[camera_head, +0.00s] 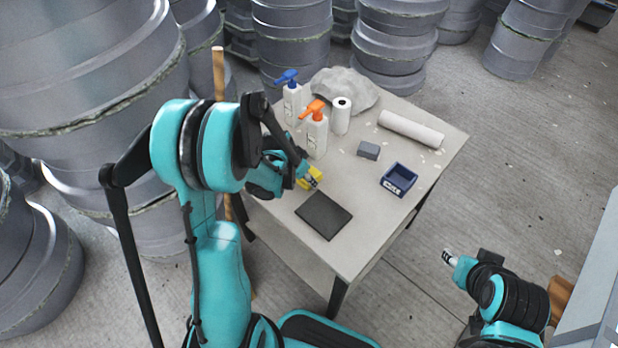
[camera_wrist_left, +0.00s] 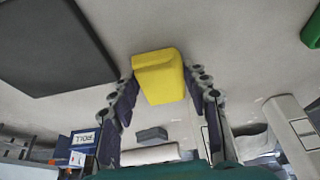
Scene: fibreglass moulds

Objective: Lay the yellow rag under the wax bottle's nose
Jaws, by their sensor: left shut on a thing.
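The yellow rag (camera_head: 312,177) is a small folded block between the fingers of my left gripper (camera_head: 306,174), which is shut on it over the table's left side. It also shows in the left wrist view (camera_wrist_left: 160,76) between both fingertips. A white bottle with an orange pump head (camera_head: 316,130) stands just behind the gripper. A white bottle with a blue pump head (camera_head: 292,100) stands farther back. I cannot tell from the labels which one holds wax. My right gripper (camera_head: 448,257) is out past the table's right side; its finger opening is unclear.
On the table (camera_head: 350,236) are a dark flat mat (camera_head: 323,215), a blue box (camera_head: 399,180), a grey block (camera_head: 368,150), a lying white roll (camera_head: 411,131), an upright white roll (camera_head: 341,116) and a grey crumpled heap (camera_head: 345,86). Large grey moulds stand around.

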